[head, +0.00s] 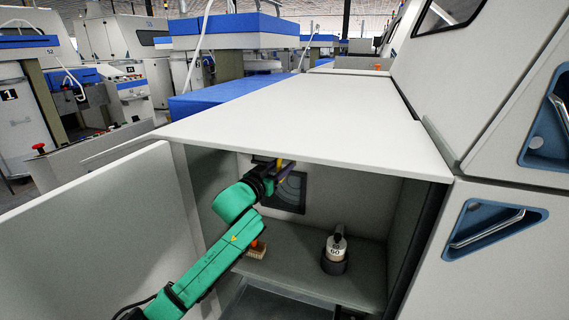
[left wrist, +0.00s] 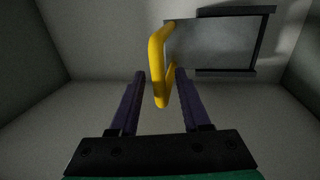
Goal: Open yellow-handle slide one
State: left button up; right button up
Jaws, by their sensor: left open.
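The yellow handle (left wrist: 157,62) is a bent bar at the back of an open cabinet compartment. It stands out from a grey slide plate (left wrist: 215,48) held between dark rails. My left gripper (left wrist: 160,74) is open, with one dark finger on each side of the handle's lower end. No clear contact shows. In the head view my left arm reaches into the compartment. There the left gripper (head: 282,176) is small, partly hidden by its wrist, and close to the yellow handle (head: 285,163) under the cabinet top. My right gripper is not in view.
The cabinet top (head: 300,115) overhangs the arm closely. An open door (head: 95,240) stands at left. On the compartment floor are a bottle-like container (head: 336,250) and a brush-like object (head: 257,250).

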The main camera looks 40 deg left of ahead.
pick_arm(q)
jog(key=shift+w+a, duration=0.15)
jog(key=shift+w, duration=1)
grip_shut()
dwell(0.5)
